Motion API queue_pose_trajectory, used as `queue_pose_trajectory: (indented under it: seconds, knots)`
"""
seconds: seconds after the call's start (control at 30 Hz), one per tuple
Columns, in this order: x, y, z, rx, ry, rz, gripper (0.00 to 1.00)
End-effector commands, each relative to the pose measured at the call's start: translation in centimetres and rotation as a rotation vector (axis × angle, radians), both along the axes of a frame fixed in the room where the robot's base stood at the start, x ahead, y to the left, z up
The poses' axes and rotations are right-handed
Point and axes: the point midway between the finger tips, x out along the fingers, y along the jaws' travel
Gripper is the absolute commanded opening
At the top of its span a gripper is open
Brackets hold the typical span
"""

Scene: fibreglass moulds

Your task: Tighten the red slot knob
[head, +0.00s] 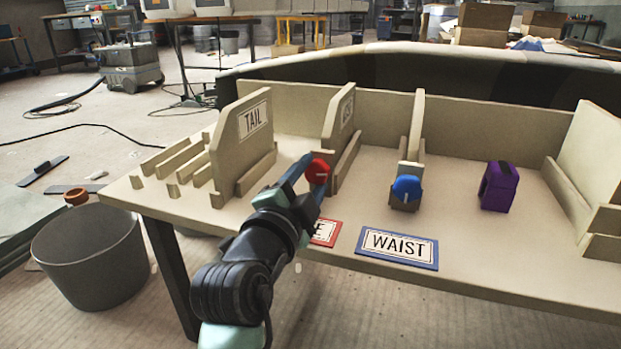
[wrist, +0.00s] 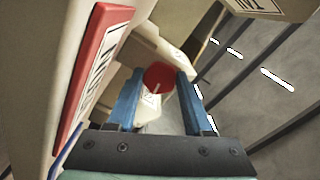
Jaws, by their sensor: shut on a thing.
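The red slot knob (head: 318,169) is at the front end of the second upright panel (head: 335,130) on the bench, behind the partly hidden red-bordered label (head: 326,233). My gripper (head: 308,174) reaches it from the front, with its blue fingers on either side of the knob. In the wrist view, the round red knob (wrist: 160,75) sits between the two blue fingertips (wrist: 161,82), and a thin pale line shows on its face. My gripper is shut on the knob. The fingers hide part of its sides.
A blue knob (head: 407,187) sits at the front of the third panel, right of my gripper. A purple block (head: 498,186) stands farther right. The TAIL panel (head: 243,140) rises to the left. The WAIST sign (head: 397,248) lies at the front edge. Bare tabletop lies between the panels.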

Motion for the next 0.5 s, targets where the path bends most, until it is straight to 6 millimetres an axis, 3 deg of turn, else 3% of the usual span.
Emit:
queue_pose_trajectory:
  seconds: [0.3,0.33,0.5]
  knots:
    - [-0.01,0.01,-0.06,0.001,0.001,0.0,0.0]
    - [-0.01,0.01,-0.06,0.001,0.001,0.0,0.53]
    - [0.0,0.0,-0.04,0.0,0.001,0.0,0.81]
